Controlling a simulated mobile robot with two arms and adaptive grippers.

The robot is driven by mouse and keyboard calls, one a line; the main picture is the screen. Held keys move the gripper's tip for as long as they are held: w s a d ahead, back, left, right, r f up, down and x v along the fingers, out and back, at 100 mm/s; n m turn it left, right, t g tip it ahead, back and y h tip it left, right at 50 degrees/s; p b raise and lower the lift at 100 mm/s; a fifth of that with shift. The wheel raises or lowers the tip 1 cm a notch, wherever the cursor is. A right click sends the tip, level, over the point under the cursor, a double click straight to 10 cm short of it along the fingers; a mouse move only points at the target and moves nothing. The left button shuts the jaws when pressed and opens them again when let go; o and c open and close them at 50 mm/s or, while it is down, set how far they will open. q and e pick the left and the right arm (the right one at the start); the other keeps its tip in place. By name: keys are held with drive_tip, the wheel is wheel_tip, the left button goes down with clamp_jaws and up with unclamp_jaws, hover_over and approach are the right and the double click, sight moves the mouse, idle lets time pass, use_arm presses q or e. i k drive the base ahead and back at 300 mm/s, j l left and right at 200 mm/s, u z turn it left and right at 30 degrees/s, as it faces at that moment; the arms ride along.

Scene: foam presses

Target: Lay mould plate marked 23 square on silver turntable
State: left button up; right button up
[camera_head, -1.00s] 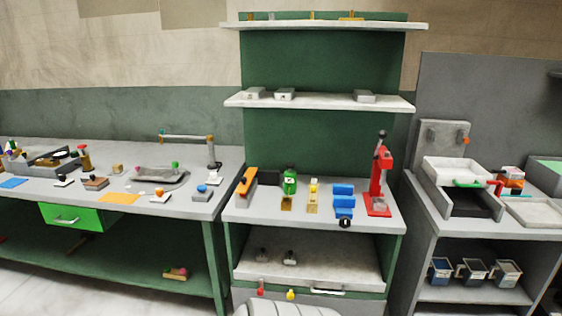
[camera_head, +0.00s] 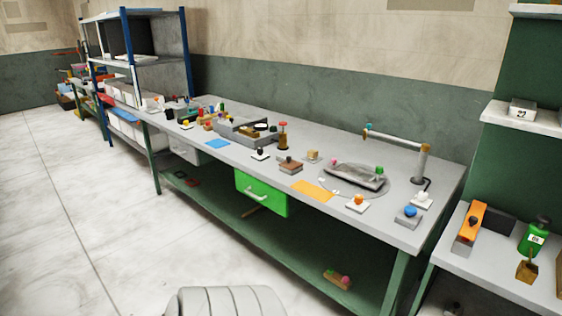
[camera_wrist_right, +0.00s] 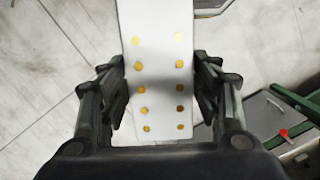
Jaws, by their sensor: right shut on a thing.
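My right gripper (camera_wrist_right: 162,82) is shut on a pale flat plate (camera_wrist_right: 163,98) with two rows of gold dots, seen in the right wrist view. The plate runs out of the top of that view, and I see no number on it. In the head view, a round grey turntable (camera_head: 393,182) sits on the long bench, towards its right end. An elongated grey piece (camera_head: 352,175) lies on it, near a green knob (camera_head: 380,170). Neither of my grippers shows in the head view.
The long grey bench (camera_head: 432,195) holds a lamp-like arm (camera_head: 395,138), an orange sheet (camera_head: 312,191), a white block with an orange knob (camera_head: 358,203) and a blue-knobbed block (camera_head: 409,214). A green drawer (camera_head: 262,193) hangs below. Open floor (camera_head: 100,225) lies in front.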

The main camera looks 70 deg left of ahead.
sight(355, 173)
drive_tip(key=j+u, duration=0.2)
drive_tip(key=j, duration=0.3)
drive_tip(key=j+u, duration=0.15)
drive_tip(key=j, duration=0.3)
drive_tip(key=i+j+u, duration=0.2)
drive_tip(key=j, duration=0.25)
drive_tip(key=j+u, duration=0.2)
drive_tip(key=j, duration=0.3)
drive_tip(key=i+j+u, duration=0.15)
drive_tip(key=j, duration=0.3)
